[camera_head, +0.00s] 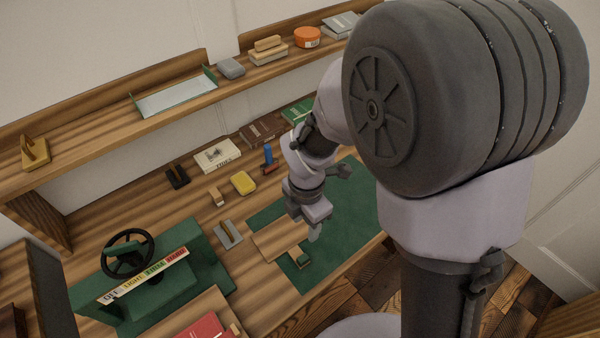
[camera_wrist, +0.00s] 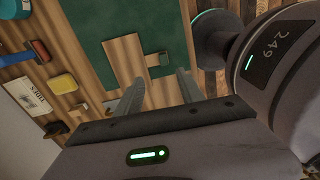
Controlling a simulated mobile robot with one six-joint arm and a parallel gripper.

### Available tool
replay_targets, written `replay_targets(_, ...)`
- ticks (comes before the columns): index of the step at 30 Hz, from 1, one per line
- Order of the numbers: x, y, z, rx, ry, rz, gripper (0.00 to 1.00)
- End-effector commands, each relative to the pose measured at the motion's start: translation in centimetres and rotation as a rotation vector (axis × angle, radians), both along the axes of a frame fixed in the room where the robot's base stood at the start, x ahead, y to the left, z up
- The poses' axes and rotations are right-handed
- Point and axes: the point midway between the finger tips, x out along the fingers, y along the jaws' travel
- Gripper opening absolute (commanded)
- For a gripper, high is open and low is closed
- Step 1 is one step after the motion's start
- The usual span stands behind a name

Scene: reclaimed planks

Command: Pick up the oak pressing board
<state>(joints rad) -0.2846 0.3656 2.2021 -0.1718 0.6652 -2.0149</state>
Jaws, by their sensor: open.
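A flat pale wooden board (camera_head: 276,238), which looks like the oak pressing board, lies on the green mat (camera_head: 348,200) near the bench's front edge. It also shows in the wrist view (camera_wrist: 122,52). A small wooden piece with a dark green part (camera_head: 301,257) lies at the board's front edge; in the wrist view this piece (camera_wrist: 154,60) sits against its right side. My gripper (camera_head: 315,230) is above the mat, just right of the board. In the wrist view my gripper (camera_wrist: 160,76) has its fingers apart with nothing held between them. I cannot tell its exact height.
A green machine with a black wheel (camera_head: 128,253) is at the left. A shelf (camera_head: 110,112) runs above the bench.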

Motion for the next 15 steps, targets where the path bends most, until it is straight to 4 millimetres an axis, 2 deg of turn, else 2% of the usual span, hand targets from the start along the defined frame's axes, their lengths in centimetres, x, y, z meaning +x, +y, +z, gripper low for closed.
replay_targets(1, -0.1, 0.0, -1.8, -0.001, 0.004, 0.002, 0.45)
replay_targets(3, -0.2, -0.1, -4.2, -0.002, 0.006, 0.000, 0.45)
replay_targets(9, -0.2, -0.1, -9.8, -0.001, 0.004, -0.004, 0.45)
replay_targets(15, -0.1, -0.1, -11.7, 0.000, 0.001, -0.005, 0.45)
